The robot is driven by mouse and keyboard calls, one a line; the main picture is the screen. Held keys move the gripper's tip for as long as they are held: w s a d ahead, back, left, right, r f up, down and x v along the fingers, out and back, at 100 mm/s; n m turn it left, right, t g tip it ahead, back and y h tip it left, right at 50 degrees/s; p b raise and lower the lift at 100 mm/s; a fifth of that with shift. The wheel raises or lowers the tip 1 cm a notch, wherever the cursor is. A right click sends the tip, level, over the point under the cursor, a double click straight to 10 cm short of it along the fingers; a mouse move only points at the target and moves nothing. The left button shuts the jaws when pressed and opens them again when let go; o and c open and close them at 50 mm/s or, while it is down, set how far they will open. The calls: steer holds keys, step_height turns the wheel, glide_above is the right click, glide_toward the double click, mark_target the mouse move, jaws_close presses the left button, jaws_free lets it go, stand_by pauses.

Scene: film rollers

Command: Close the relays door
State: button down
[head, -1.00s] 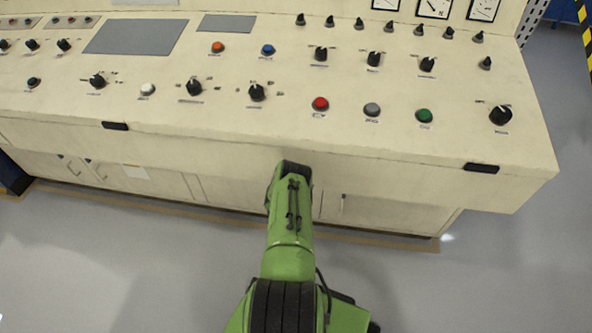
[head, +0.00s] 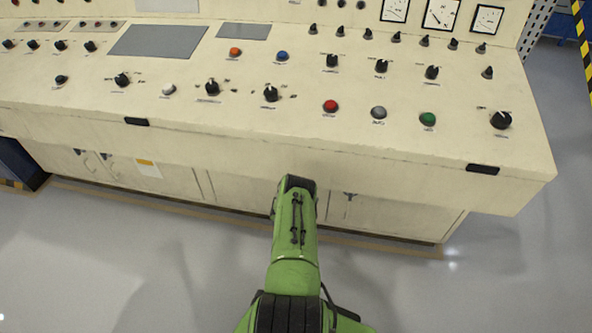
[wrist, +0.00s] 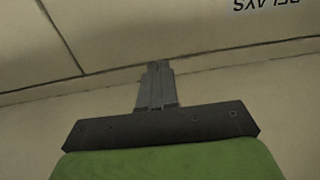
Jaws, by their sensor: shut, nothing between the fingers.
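A cream panel with the upside-down word "RELAYS" (wrist: 272,5) fills the upper right of the wrist view. A dark seam crosses below the lettering, and another seam slants at upper left. My gripper (wrist: 158,66) is shut and empty, its tips at or very near the seam; I cannot tell whether they touch. In the head view my green arm reaches under the console's front edge, which hides the gripper. Pale cabinet doors (head: 180,183) line the console's base. The relays lettering does not show there, so I cannot tell how far that door stands open.
The control console (head: 300,140) with knobs and buttons overhangs the cabinet doors. Dark door handles (head: 350,195) show right of my arm. A yellow-black striped post (head: 582,40) stands far right.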

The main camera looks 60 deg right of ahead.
steer(key=p+v, duration=0.4)
steer(key=v, duration=0.4)
steer(key=shift+a, duration=0.4)
steer(key=shift+f, duration=0.1)
